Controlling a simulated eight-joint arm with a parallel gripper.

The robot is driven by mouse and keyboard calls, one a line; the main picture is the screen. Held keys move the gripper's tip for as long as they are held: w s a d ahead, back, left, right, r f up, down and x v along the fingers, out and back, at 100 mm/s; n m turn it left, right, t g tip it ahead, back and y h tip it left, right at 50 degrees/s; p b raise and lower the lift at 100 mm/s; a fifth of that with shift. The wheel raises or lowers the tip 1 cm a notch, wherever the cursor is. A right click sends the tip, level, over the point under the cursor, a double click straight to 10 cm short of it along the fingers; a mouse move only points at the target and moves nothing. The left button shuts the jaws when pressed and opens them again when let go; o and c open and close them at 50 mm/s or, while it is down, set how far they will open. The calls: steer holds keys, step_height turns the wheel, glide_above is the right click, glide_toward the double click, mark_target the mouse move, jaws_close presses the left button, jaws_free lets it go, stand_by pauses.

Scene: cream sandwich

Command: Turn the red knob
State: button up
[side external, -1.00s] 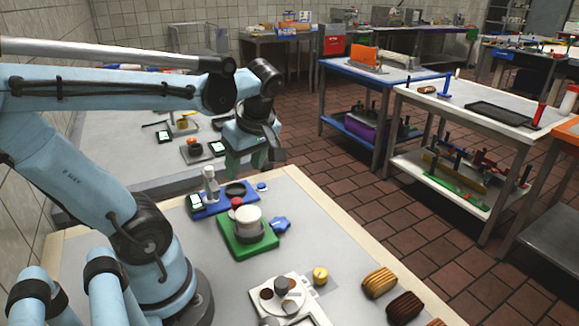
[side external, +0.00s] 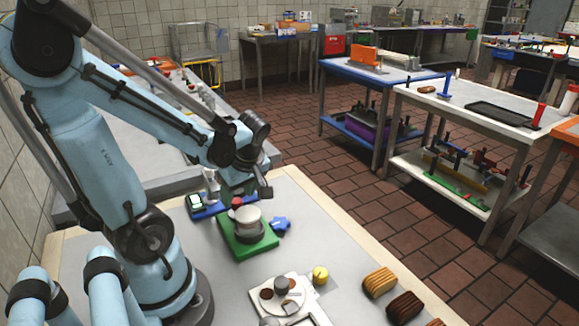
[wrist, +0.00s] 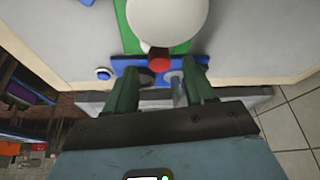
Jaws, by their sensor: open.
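The red knob (wrist: 159,62) is on a blue base (wrist: 203,61). In the wrist view it lies between the green fingertips of my gripper (wrist: 161,69), with a gap on each side. The gripper is open. A grey cylinder stands beside the knob, close to the right finger. In the side view the red knob (side external: 237,202) shows just below my wrist, partly hidden by it and by the pot. Whether the fingers are level with the knob is hard to tell.
A white pot (side external: 246,219) sits on a green base (side external: 240,249) right beside the knob. Striped bread pieces (side external: 380,283) lie at the front right.

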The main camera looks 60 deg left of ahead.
steer(key=shift+x, duration=1.05)
jaws_close()
steer(key=shift+m, duration=0.4)
steer(key=m+t, duration=0.1)
steer(key=m, duration=0.1)
steer(key=m+t, duration=0.1)
steer(key=m, duration=0.1)
steer(key=shift+s+m, duration=0.2)
steer(key=shift+m, duration=0.1)
steer(key=m+t, duration=0.1)
steer(key=m, duration=0.4)
steer(key=shift+t+h, duration=0.4)
steer(key=shift+m, duration=0.3)
